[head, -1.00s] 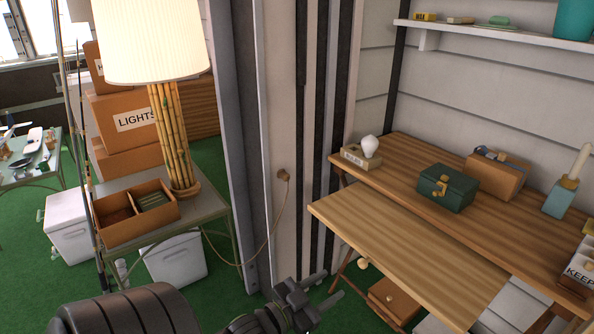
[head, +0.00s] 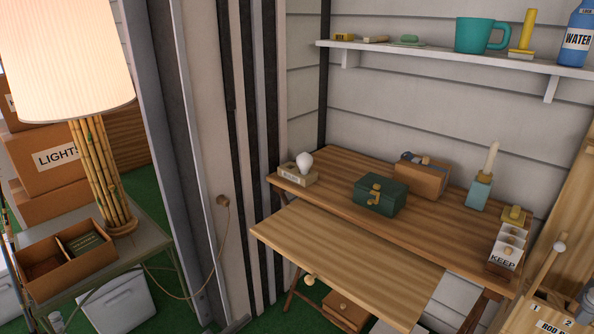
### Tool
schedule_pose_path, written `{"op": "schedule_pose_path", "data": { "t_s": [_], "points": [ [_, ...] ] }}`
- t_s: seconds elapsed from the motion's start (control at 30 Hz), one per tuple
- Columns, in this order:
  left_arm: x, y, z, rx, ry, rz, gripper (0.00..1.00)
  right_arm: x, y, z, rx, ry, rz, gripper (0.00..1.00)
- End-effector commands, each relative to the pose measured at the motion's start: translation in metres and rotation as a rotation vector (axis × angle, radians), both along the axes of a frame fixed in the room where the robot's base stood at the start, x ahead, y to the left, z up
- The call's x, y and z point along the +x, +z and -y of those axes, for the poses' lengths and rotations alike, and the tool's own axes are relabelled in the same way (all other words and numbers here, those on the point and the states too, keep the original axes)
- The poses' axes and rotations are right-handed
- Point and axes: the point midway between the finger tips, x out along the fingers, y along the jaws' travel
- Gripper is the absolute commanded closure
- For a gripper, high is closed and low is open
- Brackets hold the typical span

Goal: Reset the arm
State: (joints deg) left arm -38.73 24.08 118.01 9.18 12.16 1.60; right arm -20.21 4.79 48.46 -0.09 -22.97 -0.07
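A small grey piece (head: 237,325) shows at the bottom edge of the head view, left of the wooden desk. It looks like the tip of my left gripper, but too little shows to tell whether it is open or shut or holds anything. The rest of my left arm is out of view. My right gripper is not in view.
The wooden desk (head: 345,262) has a bare lower front; a green box (head: 381,197), a light bulb (head: 305,161) in a small box and a KEEP organizer (head: 506,253) stand farther back. A lamp (head: 65,60) and a divided tray (head: 40,285) are at left. A shelf (head: 440,58) hangs above.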

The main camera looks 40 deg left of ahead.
Motion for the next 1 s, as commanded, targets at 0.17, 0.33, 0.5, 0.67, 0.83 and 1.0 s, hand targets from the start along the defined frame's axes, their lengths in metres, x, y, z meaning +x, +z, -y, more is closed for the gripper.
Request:
{"op": "schedule_pose_path", "data": {
  "t_s": [0.17, 0.33, 0.5, 0.67, 0.83, 1.0],
  "points": [
    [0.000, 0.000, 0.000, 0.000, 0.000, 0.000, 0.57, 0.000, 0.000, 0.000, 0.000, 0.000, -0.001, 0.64],
    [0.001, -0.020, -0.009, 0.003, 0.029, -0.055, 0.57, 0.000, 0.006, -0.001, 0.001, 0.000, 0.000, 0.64],
    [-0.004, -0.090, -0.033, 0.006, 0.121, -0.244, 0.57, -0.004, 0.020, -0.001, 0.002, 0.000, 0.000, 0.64],
    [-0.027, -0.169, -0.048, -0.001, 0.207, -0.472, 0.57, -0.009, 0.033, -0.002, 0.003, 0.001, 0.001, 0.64],
    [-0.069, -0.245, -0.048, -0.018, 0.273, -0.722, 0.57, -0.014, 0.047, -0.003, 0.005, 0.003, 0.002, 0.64],
    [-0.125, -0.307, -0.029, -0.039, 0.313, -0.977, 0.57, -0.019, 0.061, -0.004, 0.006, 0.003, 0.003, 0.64]
  ]
}}
